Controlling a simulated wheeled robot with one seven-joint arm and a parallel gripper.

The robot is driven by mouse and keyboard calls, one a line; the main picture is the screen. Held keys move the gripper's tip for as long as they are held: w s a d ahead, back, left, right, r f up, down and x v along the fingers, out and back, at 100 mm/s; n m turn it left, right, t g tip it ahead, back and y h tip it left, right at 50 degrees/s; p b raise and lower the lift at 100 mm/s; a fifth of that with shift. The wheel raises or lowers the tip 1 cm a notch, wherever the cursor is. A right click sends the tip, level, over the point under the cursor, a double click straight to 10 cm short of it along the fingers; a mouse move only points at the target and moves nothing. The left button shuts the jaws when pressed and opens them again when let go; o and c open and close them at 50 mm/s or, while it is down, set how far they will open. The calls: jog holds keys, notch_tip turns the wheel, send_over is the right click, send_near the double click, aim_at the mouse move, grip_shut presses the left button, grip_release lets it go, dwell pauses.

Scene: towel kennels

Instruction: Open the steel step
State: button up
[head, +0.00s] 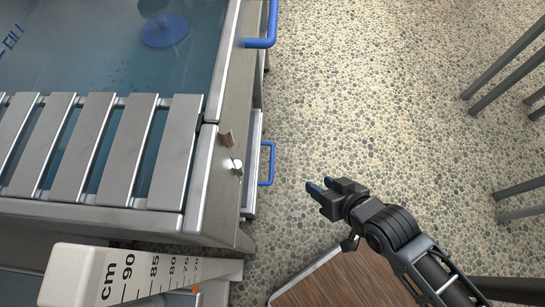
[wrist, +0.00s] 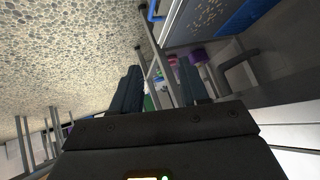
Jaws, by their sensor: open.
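A steel tub unit with a slatted metal top (head: 110,150) fills the left of the head view. A narrow steel front (head: 252,165) with a blue U-shaped handle (head: 269,163) sticks out low on its right side; it looks like the step. A second blue handle (head: 262,28) is farther up the same side. My gripper (head: 319,187) is open and empty, right of and apart from the lower handle, its fingers pointing towards the unit. In the wrist view my gripper's fingers (wrist: 160,85) are apart, with a blue handle (wrist: 152,11) beyond them at the top.
A white height gauge (head: 150,275) marked in cm stands at the lower left. A wood-topped piece (head: 345,280) lies below my gripper. Metal legs (head: 500,70) stand at the right. The pebbled floor (head: 350,90) between unit and legs is clear.

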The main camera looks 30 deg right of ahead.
jog(key=w+f+m+g+b, duration=0.2)
jog(key=w+f+g+b, duration=0.35)
jog(key=w+f, duration=0.8)
jog(key=m+g+y+b, duration=0.1)
jog(key=g+y+b, duration=0.1)
jog(key=b, duration=0.6)
send_near(272, 161)
jog(key=shift+m, duration=0.3)
jog(key=shift+b+x, duration=1.75)
jog(key=shift+x, duration=2.5)
jog(key=shift+c, duration=0.2)
grip_shut()
